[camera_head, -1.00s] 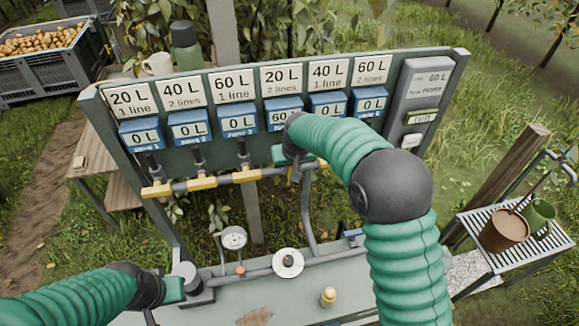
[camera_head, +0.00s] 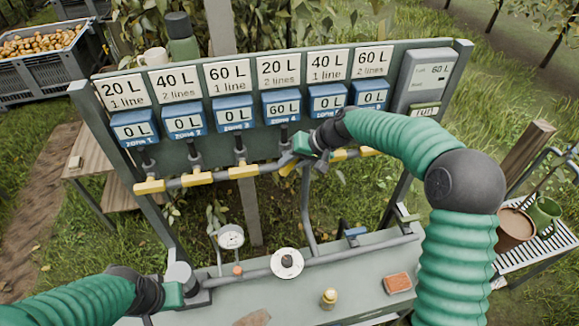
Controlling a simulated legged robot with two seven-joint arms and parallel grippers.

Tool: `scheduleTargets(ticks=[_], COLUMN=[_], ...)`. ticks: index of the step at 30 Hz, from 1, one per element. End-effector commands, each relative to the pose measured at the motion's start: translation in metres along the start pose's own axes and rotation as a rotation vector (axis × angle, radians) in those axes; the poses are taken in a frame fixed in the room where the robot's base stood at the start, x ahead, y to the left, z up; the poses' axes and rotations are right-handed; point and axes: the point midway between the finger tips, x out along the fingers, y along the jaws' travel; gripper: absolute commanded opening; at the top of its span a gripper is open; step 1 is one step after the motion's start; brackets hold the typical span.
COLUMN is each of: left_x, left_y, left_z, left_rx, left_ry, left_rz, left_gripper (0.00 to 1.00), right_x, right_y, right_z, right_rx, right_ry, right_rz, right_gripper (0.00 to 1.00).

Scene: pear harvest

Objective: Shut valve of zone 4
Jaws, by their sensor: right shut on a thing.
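My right gripper (camera_head: 303,149) is shut on that handle, as far as the view shows. The yellow handles of zone 1 (camera_head: 149,187), zone 2 (camera_head: 197,179) and zone 3 (camera_head: 243,172) lie along the pipe. My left gripper (camera_head: 178,293) is at a grey cylindrical fitting (camera_head: 181,276) on the bench; its fingers are not clear.
The other zone meters read 0 L. A grey control box (camera_head: 425,80) is on the panel's right. The bench (camera_head: 345,285) carries a pressure gauge (camera_head: 231,237), a white round dial (camera_head: 287,263), a small yellow-capped bottle (camera_head: 329,298) and an orange-brown block (camera_head: 398,283).

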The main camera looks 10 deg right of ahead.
Motion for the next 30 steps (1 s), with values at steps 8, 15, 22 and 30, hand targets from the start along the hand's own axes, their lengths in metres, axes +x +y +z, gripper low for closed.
scheduleTargets(ticks=[8, 15, 22, 30], left_x=[0.0111, 0.0112, 0.0112, 0.0112], left_y=[0.0, 0.0, 0.0, 0.0], left_z=[0.0026, 0.0026, 0.0026, 0.0026], left_rx=[0.0, 0.0, 0.0, 0.0], left_ry=[0.0, 0.0, 0.0, 0.0], left_rz=[0.0, 0.0, 0.0, 0.0], left_gripper=[0.0, 0.0, 0.0, 0.0], right_x=[-0.0001, -0.0008, -0.0007, -0.0001], right_y=[0.0027, 0.0017, 0.0018, 0.0015], right_z=[-0.0012, -0.0015, -0.0013, -0.0007], right_rx=[0.032, 0.035, 0.035, 0.034], right_ry=[0.004, 0.003, 0.003, 0.001], right_rz=[-0.07, -0.079, -0.078, -0.078], right_gripper=[0.0, 0.0, 0.27, 0.44])
